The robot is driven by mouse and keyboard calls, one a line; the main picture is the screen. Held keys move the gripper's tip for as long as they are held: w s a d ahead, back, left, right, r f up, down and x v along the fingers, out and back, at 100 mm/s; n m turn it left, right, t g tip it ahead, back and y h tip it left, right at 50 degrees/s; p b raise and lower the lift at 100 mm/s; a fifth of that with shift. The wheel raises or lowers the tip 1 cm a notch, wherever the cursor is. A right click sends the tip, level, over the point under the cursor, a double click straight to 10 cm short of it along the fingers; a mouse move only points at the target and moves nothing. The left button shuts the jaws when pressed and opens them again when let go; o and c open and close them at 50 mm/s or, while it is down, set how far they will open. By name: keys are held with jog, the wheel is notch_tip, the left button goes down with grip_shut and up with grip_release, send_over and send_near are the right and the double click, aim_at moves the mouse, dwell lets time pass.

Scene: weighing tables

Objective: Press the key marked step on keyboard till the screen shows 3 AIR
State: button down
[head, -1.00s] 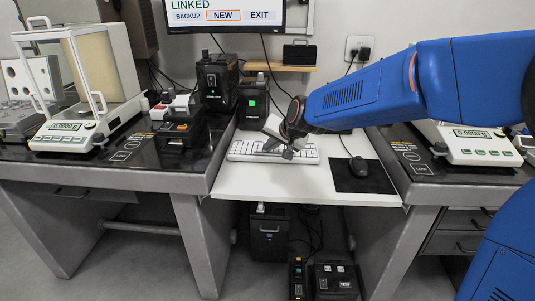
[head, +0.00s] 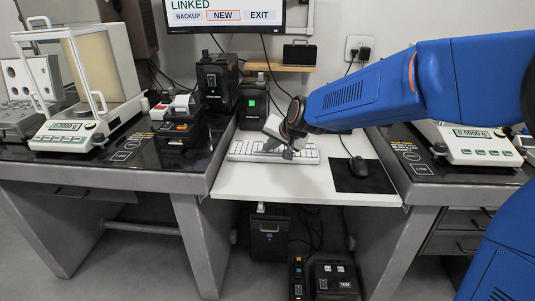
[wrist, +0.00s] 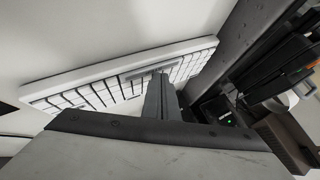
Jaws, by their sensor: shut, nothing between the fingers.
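The keyboard (head: 245,149) is white and lies on the white desk shelf, seen in the head view. It also shows in the wrist view (wrist: 100,92), with light keys and dark gaps. My gripper (head: 275,147) is shut and empty, with its fingertips low over the middle of the keyboard. In the wrist view my gripper (wrist: 160,80) reaches the key rows near a long grey key; I cannot tell whether it touches. Key markings are too small to read. The screen (head: 224,12) shows LINKED above BACKUP, NEW and EXIT, with NEW framed in orange.
A black box with a green light (head: 253,103) stands behind the keyboard. Balances stand on the side tables, left (head: 70,132) and right (head: 475,145). The shelf's front strip is clear.

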jog(key=shift+r, duration=0.6)
jog(key=shift+r, duration=2.5)
jog(key=s+d+h, duration=0.1)
jog(key=s+d, duration=0.7)
jog(key=d, duration=0.3)
jog(key=s+d+f+g+h, duration=0.1)
jog(key=s+d+f, duration=0.2)
jog(key=s+d, duration=0.4)
jog(key=s+d+f+n+g+h, duration=0.1)
jog(key=s+d+f, duration=0.2)
jog(key=s+d, duration=0.4)
jog(key=s+d+f+n+h, duration=0.1)
jog(key=s+d, duration=0.5)
jog(key=s, duration=1)
notch_tip(320, 180, down, 2)
jog(key=shift+s+d+f+g+h, duration=0.1)
jog(key=shift+s+d+g+h, duration=0.25)
jog(key=shift+h, duration=0.25)
